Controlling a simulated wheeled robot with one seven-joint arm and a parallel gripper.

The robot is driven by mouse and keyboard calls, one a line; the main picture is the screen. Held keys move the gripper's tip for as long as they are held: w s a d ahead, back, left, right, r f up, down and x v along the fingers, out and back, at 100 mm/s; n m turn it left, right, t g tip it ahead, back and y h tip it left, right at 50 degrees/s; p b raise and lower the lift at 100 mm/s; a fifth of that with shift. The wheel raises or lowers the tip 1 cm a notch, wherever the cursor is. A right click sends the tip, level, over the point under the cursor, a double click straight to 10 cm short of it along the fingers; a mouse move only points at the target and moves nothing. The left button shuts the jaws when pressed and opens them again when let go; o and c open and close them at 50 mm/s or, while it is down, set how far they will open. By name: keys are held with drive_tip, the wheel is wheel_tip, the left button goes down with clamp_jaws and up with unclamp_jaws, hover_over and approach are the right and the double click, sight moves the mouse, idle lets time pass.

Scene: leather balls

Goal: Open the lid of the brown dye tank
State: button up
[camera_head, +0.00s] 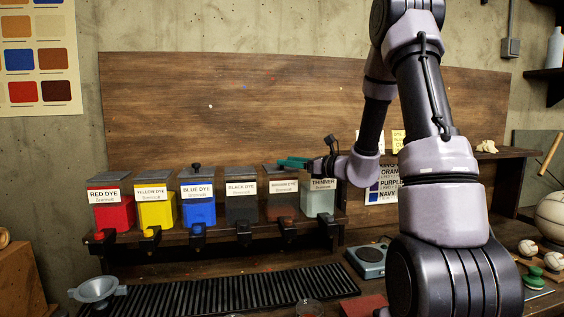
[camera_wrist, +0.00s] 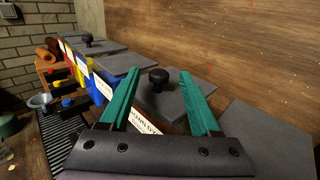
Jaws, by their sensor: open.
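The brown dye tank (camera_head: 283,203) stands on the shelf between the black dye tank (camera_head: 242,205) and the thinner tank (camera_head: 319,200). Its label also shows in the wrist view (camera_wrist: 146,133). Its flat grey lid (camera_wrist: 171,108) is shut and has a round black knob (camera_wrist: 158,77). My gripper (camera_head: 281,163) reaches in from the right above this tank. In the wrist view my gripper (camera_wrist: 166,75) is open, with a green finger on each side of the knob. The fingers look apart from the knob; their exact height over the lid is hard to tell.
The red (camera_head: 111,207), yellow (camera_head: 154,206) and blue (camera_head: 197,203) dye tanks stand in the row to the left. The thinner lid (camera_wrist: 262,132) lies close at right in the wrist view. A wooden backboard (camera_head: 230,110) rises behind. A funnel (camera_head: 97,290) and black grate (camera_head: 220,293) are below.

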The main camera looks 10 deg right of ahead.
drive_tip(key=shift+x, duration=1.7)
clamp_jaws()
